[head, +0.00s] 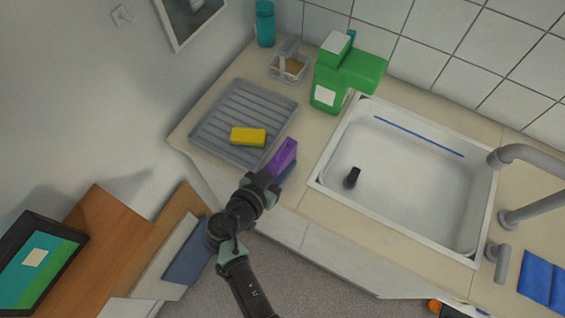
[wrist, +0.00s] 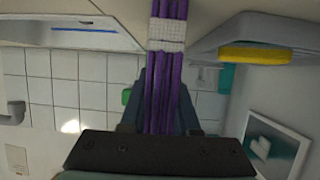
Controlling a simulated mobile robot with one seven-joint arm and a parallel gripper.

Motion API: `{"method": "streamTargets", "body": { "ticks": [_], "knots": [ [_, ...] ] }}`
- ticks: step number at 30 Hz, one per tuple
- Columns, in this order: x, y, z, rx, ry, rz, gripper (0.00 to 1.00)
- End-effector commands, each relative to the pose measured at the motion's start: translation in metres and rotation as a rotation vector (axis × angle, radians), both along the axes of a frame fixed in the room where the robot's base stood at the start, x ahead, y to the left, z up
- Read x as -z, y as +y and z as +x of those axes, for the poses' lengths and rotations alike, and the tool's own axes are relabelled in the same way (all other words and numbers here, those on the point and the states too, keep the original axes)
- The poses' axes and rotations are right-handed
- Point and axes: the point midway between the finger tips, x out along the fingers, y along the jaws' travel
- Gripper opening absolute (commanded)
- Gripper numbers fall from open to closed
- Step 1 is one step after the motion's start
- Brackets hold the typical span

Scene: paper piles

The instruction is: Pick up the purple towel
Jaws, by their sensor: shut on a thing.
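The purple towel (head: 283,155) shows in the head view at the tip of my gripper (head: 275,176), between the grey drying tray and the sink. My gripper is shut on it. In the wrist view the purple towel (wrist: 167,75) is a folded bundle with a whitish band around it, running between the two fingers of my gripper (wrist: 160,100). I cannot tell from these frames whether the towel touches the counter. Its held end is partly hidden by the fingers.
A grey ridged tray (head: 222,115) with a yellow sponge (head: 248,137) lies left of the towel. A white sink (head: 420,180) is to the right. A green container (head: 326,88) and a teal bottle (head: 265,24) stand behind. A blue cloth (head: 543,281) lies far right.

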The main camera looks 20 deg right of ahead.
Motion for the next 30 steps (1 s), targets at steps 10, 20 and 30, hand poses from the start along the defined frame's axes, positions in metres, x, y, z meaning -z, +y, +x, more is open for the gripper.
{"method": "streamTargets", "body": {
  "ticks": [10, 20, 30],
  "knots": [
    [-0.008, 0.000, 0.000, 0.001, -0.003, -0.001, 0.00],
    [-0.056, -0.001, 0.000, 0.002, -0.006, 0.000, 0.00],
    [-0.098, 0.000, 0.000, 0.000, -0.002, -0.001, 0.00]
  ]
}}
